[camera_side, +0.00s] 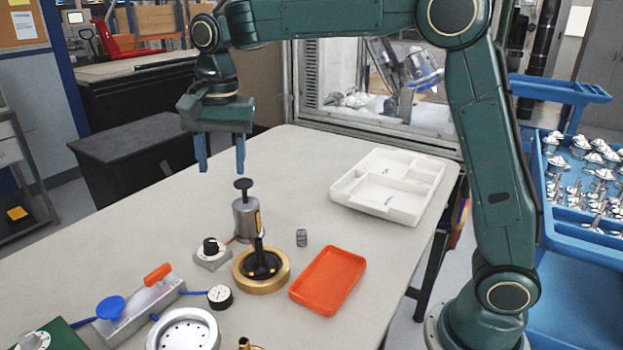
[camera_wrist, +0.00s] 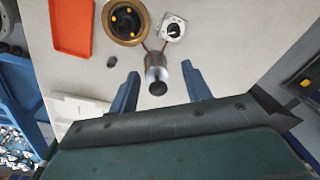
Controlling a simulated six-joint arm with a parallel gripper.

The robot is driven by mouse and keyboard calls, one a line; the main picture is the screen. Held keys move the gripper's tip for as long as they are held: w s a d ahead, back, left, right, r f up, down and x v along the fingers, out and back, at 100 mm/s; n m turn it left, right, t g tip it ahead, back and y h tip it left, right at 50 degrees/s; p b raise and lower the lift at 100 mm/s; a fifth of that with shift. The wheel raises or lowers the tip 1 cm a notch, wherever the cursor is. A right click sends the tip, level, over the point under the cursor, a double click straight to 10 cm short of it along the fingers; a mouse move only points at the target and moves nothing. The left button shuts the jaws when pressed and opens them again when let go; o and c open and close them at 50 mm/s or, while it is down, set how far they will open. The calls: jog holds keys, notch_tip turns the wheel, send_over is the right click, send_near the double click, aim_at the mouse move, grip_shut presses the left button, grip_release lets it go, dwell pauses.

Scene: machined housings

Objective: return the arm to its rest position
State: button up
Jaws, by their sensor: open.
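My gripper (camera_side: 220,153) is open and empty, with two blue fingers pointing down above the table. It hangs in the air over and a little behind a silver cylinder (camera_side: 246,216) with a black knob on top. In the wrist view my gripper (camera_wrist: 160,86) has its fingers on either side of the silver cylinder (camera_wrist: 155,68) in the picture, with nothing seen held between them. The side view shows the fingertips above the knob's height, apart from it.
A brass-rimmed housing (camera_side: 279,274), a black-knobbed block (camera_side: 212,257), a small spring (camera_side: 301,238), an orange tray (camera_side: 328,280) and a white compartment tray (camera_side: 390,184) are on the table. A valve block (camera_side: 140,310) and gauge (camera_side: 220,297) sit at front left. The table's back left is clear.

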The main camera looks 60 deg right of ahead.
jog(key=s+d+f+n+t, duration=0.1)
jog(key=s+d+n, duration=0.2)
jog(key=s, duration=0.6)
jog(key=s+d+n+t, duration=0.2)
jog(key=s+d+n, duration=0.1)
jog(key=s, duration=0.6)
jog(key=s+d+f+n+t, duration=0.1)
jog(key=s+d+n, duration=0.2)
jog(key=s, duration=0.7)
jog(key=shift+f+n+t, duration=0.35)
jog(key=shift+n+t, duration=0.05)
jog(key=shift+n, duration=0.6)
